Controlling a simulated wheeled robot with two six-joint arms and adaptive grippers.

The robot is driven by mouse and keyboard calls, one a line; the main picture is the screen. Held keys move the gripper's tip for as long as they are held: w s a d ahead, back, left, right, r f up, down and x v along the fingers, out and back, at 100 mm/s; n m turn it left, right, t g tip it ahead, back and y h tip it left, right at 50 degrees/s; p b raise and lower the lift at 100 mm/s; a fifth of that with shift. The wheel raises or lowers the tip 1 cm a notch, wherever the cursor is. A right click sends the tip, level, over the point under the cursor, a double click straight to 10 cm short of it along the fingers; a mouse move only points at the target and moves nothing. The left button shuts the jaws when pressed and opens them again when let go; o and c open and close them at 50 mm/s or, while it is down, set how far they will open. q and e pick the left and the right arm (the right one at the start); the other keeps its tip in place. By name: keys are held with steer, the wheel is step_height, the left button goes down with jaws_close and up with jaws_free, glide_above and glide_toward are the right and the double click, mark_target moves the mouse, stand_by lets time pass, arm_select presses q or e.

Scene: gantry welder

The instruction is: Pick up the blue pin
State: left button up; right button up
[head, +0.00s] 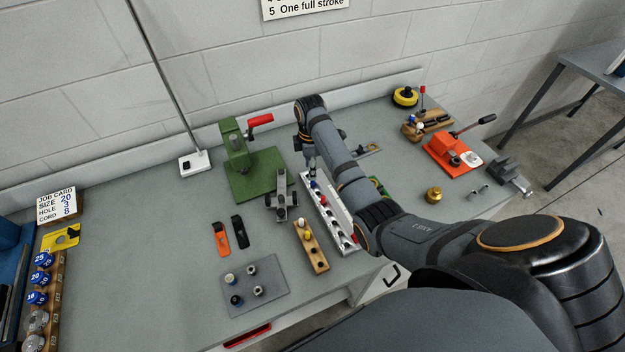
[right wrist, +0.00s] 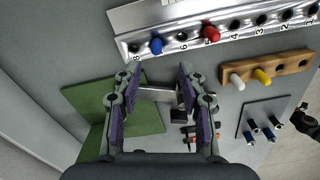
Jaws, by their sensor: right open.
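The blue pin (right wrist: 156,45) stands in a hole near one end of a silver numbered rack (right wrist: 150,18), seen in the right wrist view. In the head view the blue pin (head: 313,185) shows small at the far end of the rack (head: 339,210). A red pin (right wrist: 210,32) stands farther along the same rack. My right gripper (right wrist: 160,73) is open and empty, its fingers to either side of the blue pin's line but short of it in the picture. In the head view my right gripper (head: 311,168) is above the rack's far end. My left gripper is not in view.
A green press (head: 250,172) with a red handle stands left of the rack. A wooden block (head: 311,247) with white and yellow pins and a grey plate (head: 262,290) lie in front. An orange tool (head: 450,155) stands at right. The left bench middle is clear.

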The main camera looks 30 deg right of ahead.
mark_target(313, 182)
steer(key=shift+w+d+f+p, duration=0.1)
steer(key=shift+f+p, duration=0.15)
steer(key=shift+f, duration=0.15)
steer(key=shift+w+d+f+p, duration=0.1)
steer(key=shift+f+p, duration=0.1)
steer(key=shift+f, duration=0.2)
step_height(313, 182, down, 3)
steer(key=shift+s+d+r+p, duration=0.1)
steer(key=shift+s+d+p, duration=0.05)
steer(key=shift+p, duration=0.25)
steer(key=shift+f, duration=0.7)
steer(key=c, duration=0.7)
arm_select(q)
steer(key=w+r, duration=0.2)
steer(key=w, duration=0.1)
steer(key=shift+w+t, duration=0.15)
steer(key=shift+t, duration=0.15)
arm_select(e)
jaws_close()
